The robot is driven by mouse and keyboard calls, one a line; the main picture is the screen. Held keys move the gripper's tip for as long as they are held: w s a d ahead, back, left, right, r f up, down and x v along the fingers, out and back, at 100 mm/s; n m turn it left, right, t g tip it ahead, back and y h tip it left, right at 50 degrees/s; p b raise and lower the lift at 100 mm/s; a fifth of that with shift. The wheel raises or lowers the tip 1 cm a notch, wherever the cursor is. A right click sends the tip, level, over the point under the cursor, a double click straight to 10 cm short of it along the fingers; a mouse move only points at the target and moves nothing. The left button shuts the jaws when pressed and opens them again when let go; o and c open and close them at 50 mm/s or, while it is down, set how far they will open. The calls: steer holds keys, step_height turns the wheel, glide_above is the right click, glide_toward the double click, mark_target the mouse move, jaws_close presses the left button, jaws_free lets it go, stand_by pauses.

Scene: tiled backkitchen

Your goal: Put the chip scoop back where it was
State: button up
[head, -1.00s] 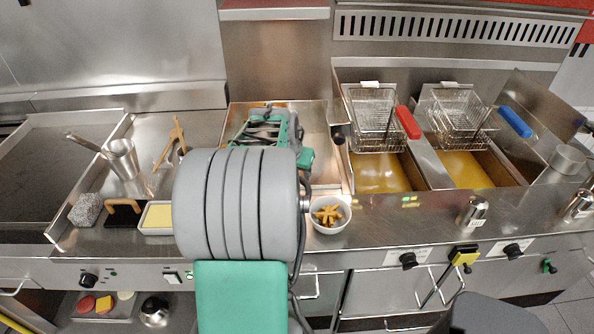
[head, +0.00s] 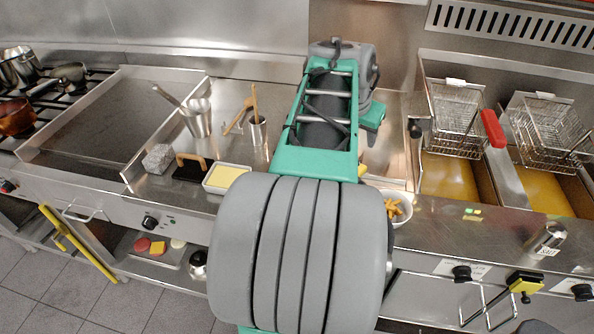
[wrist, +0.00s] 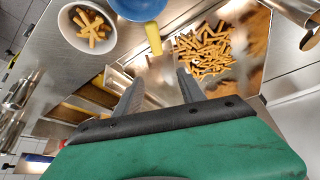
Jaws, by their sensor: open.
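In the wrist view a blue rounded thing (wrist: 138,7), cut off by the top edge, has a short yellow handle (wrist: 153,40) pointing down the picture. It may be the chip scoop, but its full shape is hidden. My gripper (wrist: 156,80) is open, its two dark fingers apart with nothing between them. The yellow handle lies beyond the fingertips, apart from them. A small yellow end (head: 362,170) shows beside my arm in the head view. Loose chips (wrist: 206,52) lie in a metal pan (head: 396,150), most of which my arm hides in the head view.
A white bowl of chips (head: 393,206) stands right of my arm. Fryer baskets (head: 455,115) hang above oil at the right.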

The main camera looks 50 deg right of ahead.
steer(key=w+a+f+n+t+y, duration=0.15)
steer(key=w+a+n, duration=0.25)
steer(key=w+a, duration=0.4)
steer(key=w+a+f+n+t, duration=0.15)
steer(key=w+a+n, duration=0.3)
steer(key=a, duration=0.55)
steer(key=a+f+n+y, duration=0.2)
steer(key=a+f+n, duration=0.1)
steer(key=a, duration=0.9)
steer(key=a+f+n+y, duration=0.2)
steer(key=a+n, duration=0.3)
steer(key=a, duration=0.7)
steer(key=shift+s+a+f+n, duration=0.2)
steer(key=shift+f+n, duration=0.15)
steer(key=shift+f, duration=0.15)
steer(key=shift+d, duration=0.1)
